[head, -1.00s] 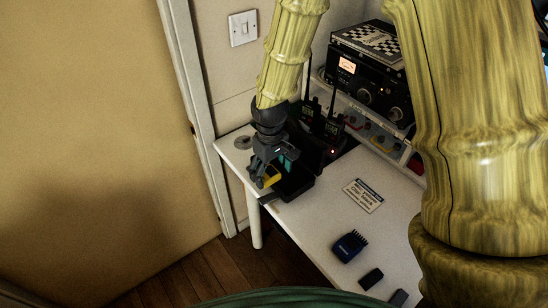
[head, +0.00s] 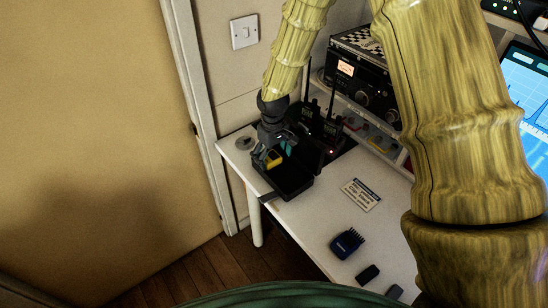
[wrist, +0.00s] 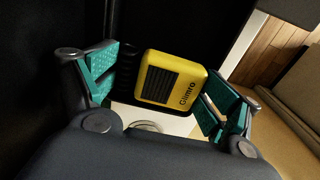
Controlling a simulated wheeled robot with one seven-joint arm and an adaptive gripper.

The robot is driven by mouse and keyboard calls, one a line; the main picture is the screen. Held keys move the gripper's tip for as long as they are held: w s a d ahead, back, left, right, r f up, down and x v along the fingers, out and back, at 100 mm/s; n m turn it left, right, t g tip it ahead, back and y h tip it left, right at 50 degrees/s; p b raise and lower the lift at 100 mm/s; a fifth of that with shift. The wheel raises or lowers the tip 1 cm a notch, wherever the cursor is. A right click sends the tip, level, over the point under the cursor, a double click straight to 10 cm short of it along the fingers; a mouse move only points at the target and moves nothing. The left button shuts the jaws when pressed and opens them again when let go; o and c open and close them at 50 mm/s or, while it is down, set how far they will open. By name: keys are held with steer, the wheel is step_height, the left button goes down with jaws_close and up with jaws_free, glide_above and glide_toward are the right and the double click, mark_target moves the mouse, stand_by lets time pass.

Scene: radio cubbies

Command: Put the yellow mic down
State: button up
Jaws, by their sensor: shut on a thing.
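The yellow mic (head: 273,159) has a black slotted grille and shows between my gripper's teal finger pads in the wrist view (wrist: 170,80). My gripper (head: 268,154) is shut on it, near the far left corner of the white table (head: 330,220). In the head view, the mic appears at the left side of an open black case (head: 291,192). I cannot tell whether it touches the case. Part of the mic is hidden by my gripper in the head view.
Two black handheld radios (head: 322,125) stand behind the case. A printed card (head: 360,195), a dark blue comb-like clip (head: 346,243) and small black pieces (head: 368,274) lie toward the front. A radio set (head: 362,80) sits on the shelf. Clear tabletop surrounds the card.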

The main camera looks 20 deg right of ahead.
mark_target(273, 156)
steer(key=shift+o, duration=0.4)
steer(key=shift+s+f, duration=0.25)
steer(key=shift+f, duration=0.75)
steer(key=o, duration=1)
steer(key=shift+d, duration=0.1)
steer(key=shift+w+d+r, duration=0.2)
steer(key=shift+d+r, duration=0.05)
steer(key=shift+r, duration=0.05)
steer(key=r, duration=0.4)
steer(key=r+b, duration=0.1)
steer(key=r, duration=0.6)
steer(key=shift+w+a+r, duration=0.1)
steer(key=shift+a+r, duration=0.2)
steer(key=shift+r, duration=0.1)
